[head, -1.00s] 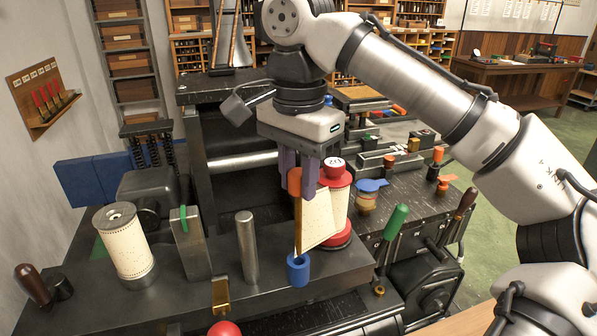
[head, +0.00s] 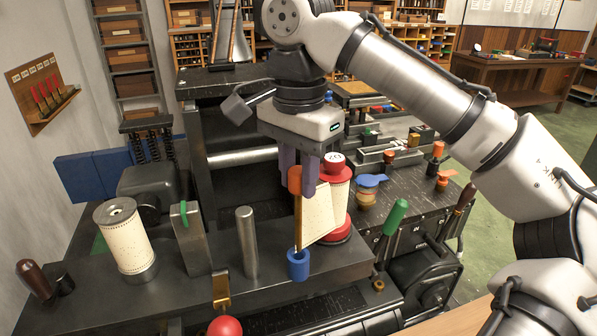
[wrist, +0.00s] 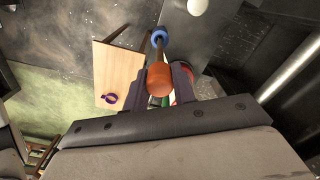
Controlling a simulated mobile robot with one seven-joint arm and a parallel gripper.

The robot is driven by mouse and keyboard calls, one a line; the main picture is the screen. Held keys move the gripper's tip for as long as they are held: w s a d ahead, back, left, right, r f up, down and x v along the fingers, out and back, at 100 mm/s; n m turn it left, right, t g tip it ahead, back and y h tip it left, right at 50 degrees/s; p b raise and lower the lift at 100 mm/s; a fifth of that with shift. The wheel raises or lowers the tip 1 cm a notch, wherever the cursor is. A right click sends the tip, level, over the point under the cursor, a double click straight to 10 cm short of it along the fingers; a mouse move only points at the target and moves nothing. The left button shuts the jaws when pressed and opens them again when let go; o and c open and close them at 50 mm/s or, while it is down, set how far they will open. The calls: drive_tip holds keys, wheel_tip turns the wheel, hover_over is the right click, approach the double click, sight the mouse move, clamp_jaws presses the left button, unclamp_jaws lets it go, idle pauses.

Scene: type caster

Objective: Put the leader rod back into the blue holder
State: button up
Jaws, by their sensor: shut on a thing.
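The leader rod (head: 298,222) is a thin brown rod with an orange top (head: 295,180). It stands nearly upright, with a cream paper sheet (head: 318,222) running from it to a red-ended spool (head: 335,163). My gripper (head: 297,190) is shut on the rod's orange top, which also shows between the fingers in the wrist view (wrist: 160,79). The blue holder (head: 298,267) stands directly below on the dark metal ledge. The rod's lower end is at the holder's mouth; how far inside it is, I cannot tell. The holder's ring also shows in the wrist view (wrist: 159,36).
A bare metal post (head: 246,240) stands left of the holder, with a paper roll (head: 127,238) farther left. A red ball (head: 225,327) is in front. A green-handled tool (head: 396,217) stands right. The red-ended spool is close beside my fingers.

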drive_tip(key=shift+f, duration=0.1)
drive_tip(key=shift+f+b, duration=1.5)
drive_tip(key=shift+f, duration=1.05)
drive_tip(key=o, duration=1.1)
drive_tip(key=shift+c, duration=0.2)
wheel_tip(320, 180, up, 6)
drive_tip(key=p, duration=0.6)
drive_tip(key=shift+p, duration=0.4)
